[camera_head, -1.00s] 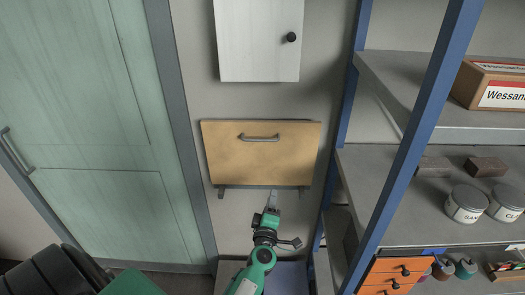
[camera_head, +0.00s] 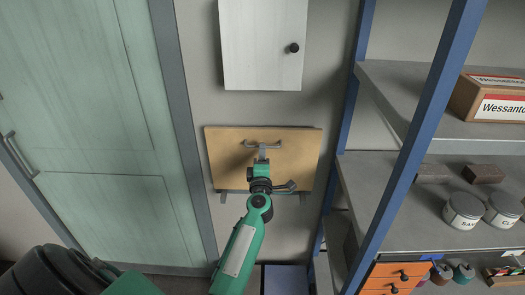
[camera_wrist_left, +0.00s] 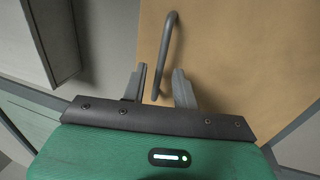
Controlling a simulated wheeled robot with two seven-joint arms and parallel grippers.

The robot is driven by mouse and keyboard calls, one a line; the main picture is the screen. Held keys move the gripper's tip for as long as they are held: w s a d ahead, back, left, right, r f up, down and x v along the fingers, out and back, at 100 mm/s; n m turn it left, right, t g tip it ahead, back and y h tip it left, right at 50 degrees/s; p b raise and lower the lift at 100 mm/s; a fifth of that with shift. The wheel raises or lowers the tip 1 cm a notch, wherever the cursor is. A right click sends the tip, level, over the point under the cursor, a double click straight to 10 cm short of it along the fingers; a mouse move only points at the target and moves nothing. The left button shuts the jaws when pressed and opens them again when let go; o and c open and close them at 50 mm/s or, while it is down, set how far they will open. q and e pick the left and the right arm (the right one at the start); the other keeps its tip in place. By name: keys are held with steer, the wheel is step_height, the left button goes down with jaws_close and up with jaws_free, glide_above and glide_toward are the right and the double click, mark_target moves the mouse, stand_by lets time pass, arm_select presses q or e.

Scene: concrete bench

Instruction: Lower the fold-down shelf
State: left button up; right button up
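The fold-down shelf (camera_head: 228,160) is a tan wooden panel standing upright, flat against the wall, with grey brackets at its lower edge. Its grey bar handle (camera_head: 276,144) is near the panel's top edge. My left gripper (camera_head: 262,148) is at the handle in the head view and covers part of it. In the left wrist view, the handle (camera_wrist_left: 167,45) runs down between the two open fingers of my left gripper (camera_wrist_left: 158,84). The fingers are apart and do not look closed on the bar. The panel also fills the right of the wrist view (camera_wrist_left: 245,60). My right gripper is not in view.
A white wall cabinet (camera_head: 262,45) hangs above the panel. A green door (camera_head: 90,130) is to the left. A blue-framed rack (camera_head: 420,120) with a box, tins and orange drawers (camera_head: 390,278) stands close on the right.

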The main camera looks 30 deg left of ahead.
arm_select(q)
steer(key=shift+x, duration=1)
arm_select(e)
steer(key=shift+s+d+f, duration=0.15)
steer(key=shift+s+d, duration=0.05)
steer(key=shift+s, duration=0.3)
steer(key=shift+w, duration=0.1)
arm_select(q)
steer(key=c, duration=0.6)
jaws_close()
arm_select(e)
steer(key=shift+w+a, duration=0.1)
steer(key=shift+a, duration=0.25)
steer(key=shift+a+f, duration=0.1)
